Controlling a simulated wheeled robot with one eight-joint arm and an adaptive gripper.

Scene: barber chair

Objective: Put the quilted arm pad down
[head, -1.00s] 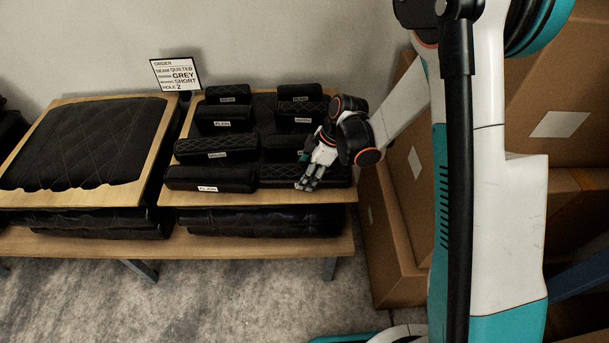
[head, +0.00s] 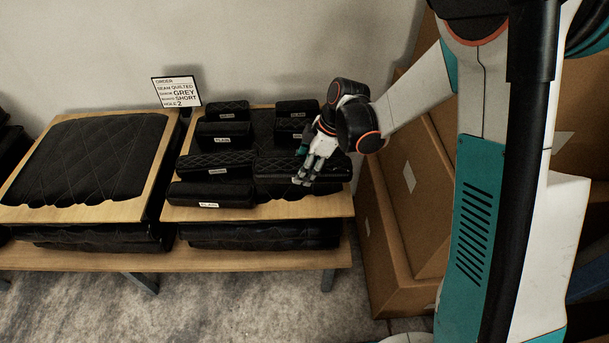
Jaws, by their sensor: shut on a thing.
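The quilted arm pad (head: 272,178) is a long black block with diamond stitching, at the front right of the group of pads on the wooden bench (head: 310,208). My gripper (head: 303,181) is over its right half, fingers pointing down and left, shut on the pad. The fingers and wrist hide part of the pad and what lies behind it. The pad looks level and low, close to the bench top; whether its underside touches cannot be told.
Several labelled black pads stand left and behind, including a front-left one (head: 210,195) close beside. A large quilted cushion (head: 85,160) lies on the left board. An order card (head: 177,92) stands behind. Cardboard boxes (head: 400,220) rise right of the bench.

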